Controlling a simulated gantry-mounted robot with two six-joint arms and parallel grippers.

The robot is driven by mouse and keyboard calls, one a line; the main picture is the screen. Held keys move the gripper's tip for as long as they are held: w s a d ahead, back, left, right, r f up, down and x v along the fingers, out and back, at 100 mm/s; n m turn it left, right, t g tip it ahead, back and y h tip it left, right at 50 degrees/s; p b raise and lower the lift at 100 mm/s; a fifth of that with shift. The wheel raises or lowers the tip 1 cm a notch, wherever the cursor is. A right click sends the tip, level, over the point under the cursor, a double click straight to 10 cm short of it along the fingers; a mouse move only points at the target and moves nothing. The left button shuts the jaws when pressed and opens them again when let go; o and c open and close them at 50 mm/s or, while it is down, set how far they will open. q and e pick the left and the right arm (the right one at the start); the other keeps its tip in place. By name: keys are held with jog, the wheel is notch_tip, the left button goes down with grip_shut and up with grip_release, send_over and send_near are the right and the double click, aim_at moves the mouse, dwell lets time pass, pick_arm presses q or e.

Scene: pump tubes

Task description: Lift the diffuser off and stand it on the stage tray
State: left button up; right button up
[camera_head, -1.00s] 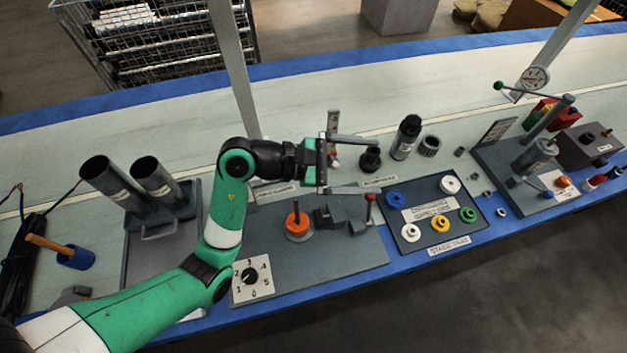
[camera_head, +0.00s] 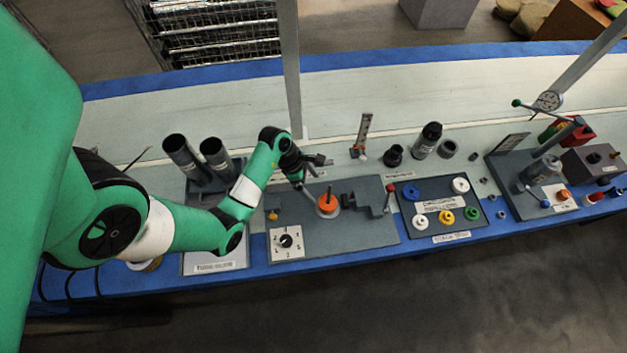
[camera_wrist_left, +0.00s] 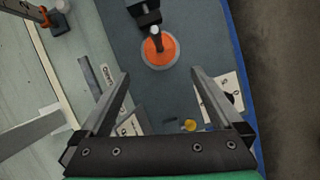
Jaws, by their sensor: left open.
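An orange disc (camera_head: 327,203) with a thin dark rod standing up from its middle sits on a pale round base on the grey pump plate (camera_head: 365,230). It also shows in the left wrist view (camera_wrist_left: 158,49). I cannot tell which part is the diffuser. The dark stage tray (camera_head: 435,190), to the right, holds blue, white, yellow and green discs. My left gripper (camera_head: 315,172) is open and empty, above and just left of the orange disc. In the left wrist view its spread fingers (camera_wrist_left: 160,73) point towards the disc without touching it. My right gripper is not seen.
A dark clamp block (camera_head: 352,200) and a red-topped post (camera_head: 389,198) stand right of the orange disc. A numbered dial (camera_head: 288,242) and a yellow knob (camera_head: 273,215) lie left. An upright gauge (camera_head: 362,135) stands behind.

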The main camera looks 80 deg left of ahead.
aim_at(327, 200)
pick_arm(q)
jog(key=b+x, duration=0.6)
jog(key=x, duration=0.5)
jog(key=shift+w+d+f, duration=0.1)
jog(key=shift+w+f, duration=0.1)
jog(key=shift+f, duration=0.15)
grip_shut()
jog(key=shift+r+p, duration=0.65)
jog(key=shift+p, duration=0.3)
dwell(0.5)
jog(key=shift+r, duration=0.1)
notch_tip(327, 200, up, 17)
jog(key=p, duration=1.9)
dwell(0.8)
jog(key=shift+f, duration=0.2)
